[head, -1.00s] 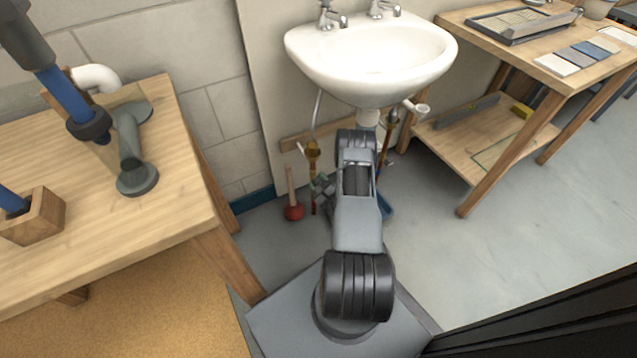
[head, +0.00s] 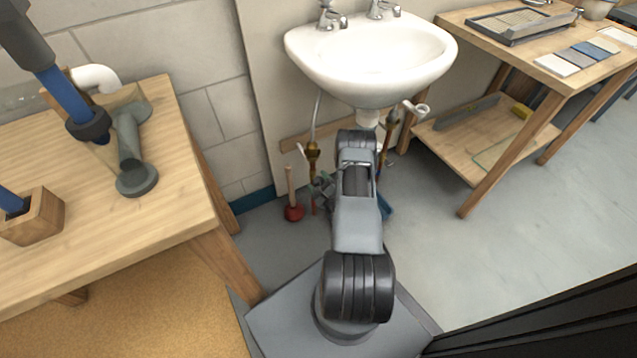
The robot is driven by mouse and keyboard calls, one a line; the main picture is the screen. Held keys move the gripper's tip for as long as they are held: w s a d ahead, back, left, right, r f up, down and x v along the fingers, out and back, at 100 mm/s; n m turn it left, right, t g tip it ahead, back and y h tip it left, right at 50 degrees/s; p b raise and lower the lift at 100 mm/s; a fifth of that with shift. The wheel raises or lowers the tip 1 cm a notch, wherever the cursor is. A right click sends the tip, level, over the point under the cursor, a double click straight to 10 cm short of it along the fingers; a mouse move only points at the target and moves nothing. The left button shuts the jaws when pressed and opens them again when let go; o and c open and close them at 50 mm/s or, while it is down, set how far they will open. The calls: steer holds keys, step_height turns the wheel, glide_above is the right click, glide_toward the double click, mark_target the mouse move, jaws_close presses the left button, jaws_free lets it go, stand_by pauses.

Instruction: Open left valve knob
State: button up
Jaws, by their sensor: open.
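The left valve (head: 313,152) is a brass fitting under the left side of the white sink, at the lower end of a pale supply hose. Its knob is too small to make out clearly. My gripper (head: 321,184) is low under the sink, just below the left valve in the picture. It is open, small and partly hidden behind my own arm. I cannot tell whether it touches anything.
The white sink (head: 372,60) overhangs the valves. A red plunger (head: 293,211) stands on the floor left of my gripper. A wooden bench (head: 70,190) is at left, and a table with a lower shelf (head: 480,140) at right. The floor at right is clear.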

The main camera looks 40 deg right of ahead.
steer(key=s+a+p, duration=0.2)
steer(key=s+p, duration=0.1)
steer(key=s, duration=1)
steer(key=shift+s, duration=0.35)
